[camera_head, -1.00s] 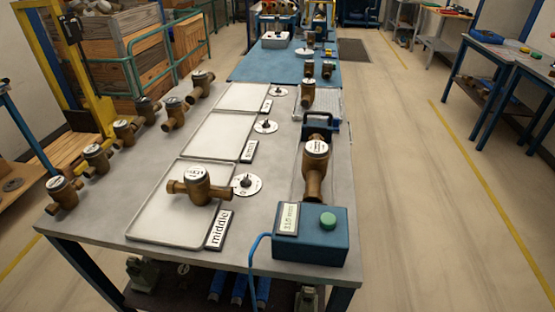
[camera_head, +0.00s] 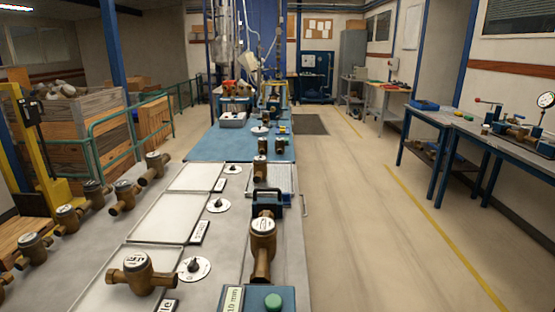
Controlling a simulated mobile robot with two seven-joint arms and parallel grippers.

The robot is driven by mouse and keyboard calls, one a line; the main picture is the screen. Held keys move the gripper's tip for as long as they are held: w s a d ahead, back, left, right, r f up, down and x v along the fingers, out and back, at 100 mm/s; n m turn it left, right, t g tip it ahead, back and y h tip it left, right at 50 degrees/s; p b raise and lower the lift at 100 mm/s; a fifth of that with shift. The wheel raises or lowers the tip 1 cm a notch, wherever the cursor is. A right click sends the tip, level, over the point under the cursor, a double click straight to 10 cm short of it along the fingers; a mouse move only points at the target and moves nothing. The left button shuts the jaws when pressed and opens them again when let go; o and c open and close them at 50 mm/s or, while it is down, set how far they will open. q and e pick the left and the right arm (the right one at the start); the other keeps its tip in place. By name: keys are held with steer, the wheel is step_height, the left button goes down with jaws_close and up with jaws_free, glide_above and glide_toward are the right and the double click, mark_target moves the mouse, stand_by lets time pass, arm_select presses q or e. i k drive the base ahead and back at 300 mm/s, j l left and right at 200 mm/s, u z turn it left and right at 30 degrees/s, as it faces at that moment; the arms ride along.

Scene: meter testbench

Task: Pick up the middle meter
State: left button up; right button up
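A bronze meter with a white dial (camera_head: 139,272) lies on the nearest white tray (camera_head: 92,296) on the grey bench, beside a label plate (camera_head: 165,305) that is cut off by the lower edge. Another bronze meter (camera_head: 263,238) sits in the blue-black test fixture to the right of the trays. Several more bronze meters stand in a row along the left edge, one of them near the middle of that row (camera_head: 68,219). Further meters stand on the bench's right side (camera_head: 260,168). Neither of my grippers shows in the head view.
A blue box with a green button (camera_head: 273,302) is at the bench's near edge. Open floor (camera_head: 370,230) lies to the right, before blue-legged side tables (camera_head: 462,130).

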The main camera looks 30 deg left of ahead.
mark_target(260, 162)
steer(key=i+l, duration=0.25)
steer(key=l, duration=0.15)
steer(key=i+l, duration=0.2)
steer(key=l, duration=0.2)
steer(key=i+l, duration=0.25)
steer(key=l, duration=0.15)
steer(key=i+l+u, duration=0.1)
steer(key=i+l, duration=0.15)
steer(key=l, duration=0.15)
steer(key=i+u, duration=0.35)
steer(key=i, duration=0.4)
steer(key=i+l+u, duration=0.1)
steer(key=i+u, duration=0.3)
steer(key=i, duration=0.35)
steer(key=i+u, duration=0.75)
steer(key=u, duration=0.15)
steer(key=i+l+u, duration=0.25)
steer(key=i+u, duration=0.15)
